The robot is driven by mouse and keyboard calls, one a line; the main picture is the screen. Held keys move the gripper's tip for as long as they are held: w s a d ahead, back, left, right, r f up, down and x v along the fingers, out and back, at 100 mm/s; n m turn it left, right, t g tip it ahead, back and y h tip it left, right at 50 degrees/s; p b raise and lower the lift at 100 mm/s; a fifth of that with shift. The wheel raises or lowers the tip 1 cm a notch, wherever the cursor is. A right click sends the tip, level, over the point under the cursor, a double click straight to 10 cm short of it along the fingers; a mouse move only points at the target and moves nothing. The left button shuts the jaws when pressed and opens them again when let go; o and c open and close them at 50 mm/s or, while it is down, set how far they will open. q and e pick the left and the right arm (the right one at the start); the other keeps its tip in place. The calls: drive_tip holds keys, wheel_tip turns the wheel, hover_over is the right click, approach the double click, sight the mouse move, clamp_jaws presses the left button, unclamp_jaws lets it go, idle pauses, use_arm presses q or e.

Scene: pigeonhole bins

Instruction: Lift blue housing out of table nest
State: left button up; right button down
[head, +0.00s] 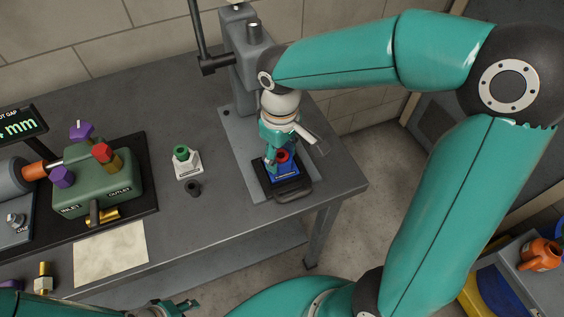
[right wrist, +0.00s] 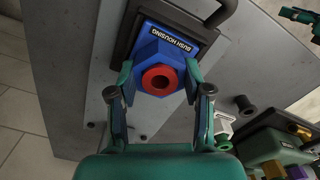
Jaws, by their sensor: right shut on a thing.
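The blue housing (head: 287,170), labelled BUSH HOUSING, has a red ring (head: 283,156) on top. It sits at the black table nest (head: 293,192) with the looped handle. In the right wrist view, the blue housing (right wrist: 157,49) lies within the outline of the black nest (right wrist: 127,40); I cannot tell any gap beneath it. My right gripper (right wrist: 160,80) has one finger on each side of the housing and is shut on it. It partly covers the housing in the head view (head: 276,152). My left gripper (head: 183,306) is at the bottom edge, away from the housing; its jaw state is unclear.
A grey press (head: 243,70) stands just behind the nest. A white block with a green ring (head: 186,161) and a dark bushing (head: 193,188) are to the left. A green valve block (head: 98,175) is farther left. The table's right edge is close to the nest.

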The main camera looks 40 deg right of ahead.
drive_tip(key=shift+r, duration=0.45)
drive_tip(key=shift+r+p, duration=1.4)
drive_tip(key=shift+r, duration=0.05)
